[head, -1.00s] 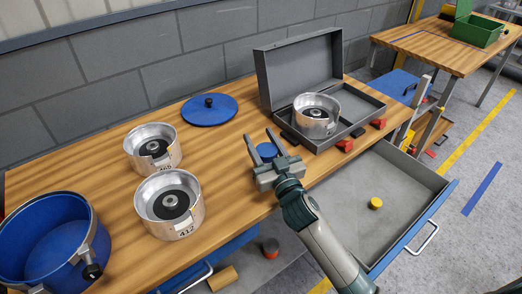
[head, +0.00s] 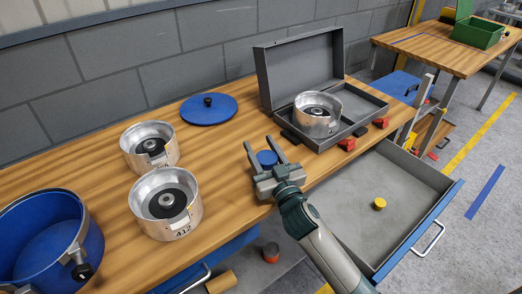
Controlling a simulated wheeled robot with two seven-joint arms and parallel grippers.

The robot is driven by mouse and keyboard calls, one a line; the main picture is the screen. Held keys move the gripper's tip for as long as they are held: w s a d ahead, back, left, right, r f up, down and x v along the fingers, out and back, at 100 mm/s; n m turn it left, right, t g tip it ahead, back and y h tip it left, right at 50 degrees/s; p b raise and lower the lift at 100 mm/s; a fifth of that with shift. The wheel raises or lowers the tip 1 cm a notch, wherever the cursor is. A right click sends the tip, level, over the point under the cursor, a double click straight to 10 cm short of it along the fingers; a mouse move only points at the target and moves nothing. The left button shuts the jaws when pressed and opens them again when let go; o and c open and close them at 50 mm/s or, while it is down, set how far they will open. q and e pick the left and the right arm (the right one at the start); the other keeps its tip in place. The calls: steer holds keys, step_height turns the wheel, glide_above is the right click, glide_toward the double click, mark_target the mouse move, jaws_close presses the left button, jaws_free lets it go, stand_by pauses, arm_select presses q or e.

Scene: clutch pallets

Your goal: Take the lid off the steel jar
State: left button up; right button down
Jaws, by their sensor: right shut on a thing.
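My right gripper (head: 263,165) is over the front part of the wooden bench, with its fingers pointing away from me. It is shut on a small blue round piece (head: 267,158), which sits between the fingers. The piece looks like a lid; its underside, and whatever is below it, is hidden. I cannot make out a separate steel jar under it. Two open steel drums, one marked 412 (head: 167,228) and one behind it (head: 149,166), stand to the left. A large blue lid (head: 209,118) with a black knob lies flat on the bench. My left gripper is not in view.
An open grey case (head: 291,75) holds another steel drum (head: 317,128). A blue pot (head: 90,245) stands at the left. Red clamps lie by the case. An open drawer (head: 410,210) with a yellow piece (head: 379,203) juts out right. Bare bench lies left of my gripper.

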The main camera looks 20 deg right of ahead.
mark_target(271, 166)
stand_by(0.3)
steer(key=shift+f, duration=0.15)
steer(key=c, duration=1)
jaws_free()
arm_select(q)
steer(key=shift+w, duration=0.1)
arm_select(e)
steer(key=shift+o, duration=0.4)
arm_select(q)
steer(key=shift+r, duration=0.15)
arm_select(e)
steer(key=shift+s, duration=0.5)
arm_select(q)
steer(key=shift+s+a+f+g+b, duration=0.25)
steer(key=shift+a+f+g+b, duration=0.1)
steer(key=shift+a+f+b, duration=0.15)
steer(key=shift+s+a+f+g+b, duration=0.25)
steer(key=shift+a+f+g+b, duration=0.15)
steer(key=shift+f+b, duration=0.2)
arm_select(e)
steer(key=s, duration=0.3)
steer(key=s+f, duration=0.1)
steer(key=s, duration=0.3)
steer(key=s+d, duration=0.1)
steer(key=s, duration=0.2)
steer(key=shift+s+d+f, duration=0.1)
steer(key=shift+s+f, duration=0.05)
steer(key=shift+s, duration=0.25)
